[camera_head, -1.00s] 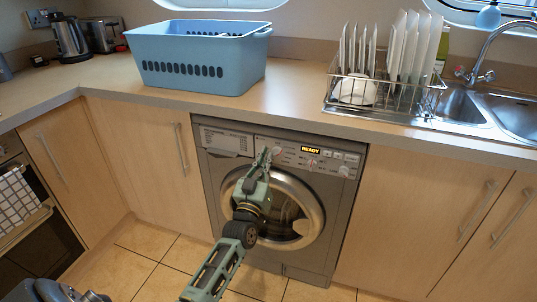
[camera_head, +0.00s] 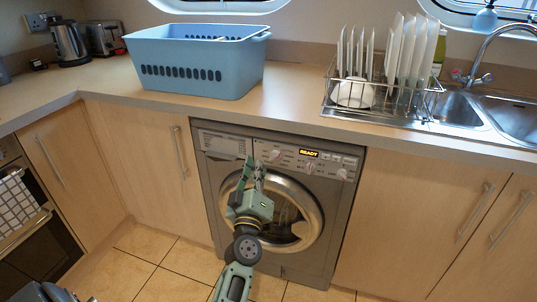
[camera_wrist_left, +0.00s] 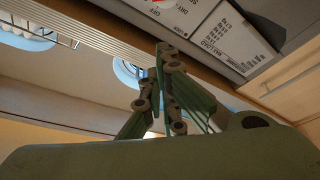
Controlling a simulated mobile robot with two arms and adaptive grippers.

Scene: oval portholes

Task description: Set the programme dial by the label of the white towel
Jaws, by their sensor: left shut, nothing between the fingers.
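The grey washing machine (camera_head: 335,215) stands under the counter, its round door closed. I cannot tell from the markings which is the programme dial. My left gripper (camera_head: 254,164) is shut and empty in front of the panel, left of the left knob; I cannot tell whether it touches the panel. The left wrist view shows its fingers (camera_wrist_left: 165,60) below printed panel labels (camera_wrist_left: 232,38). No white towel or towel label is clearly seen.
A blue basket (camera_head: 200,75) stands on the counter (camera_head: 290,90); its contents are mostly hidden. A dish rack (camera_head: 375,100) with plates stands beside the sink (camera_head: 460,108). A checked cloth (camera_head: 18,208) hangs on the oven handle. Floor is clear before the washer.

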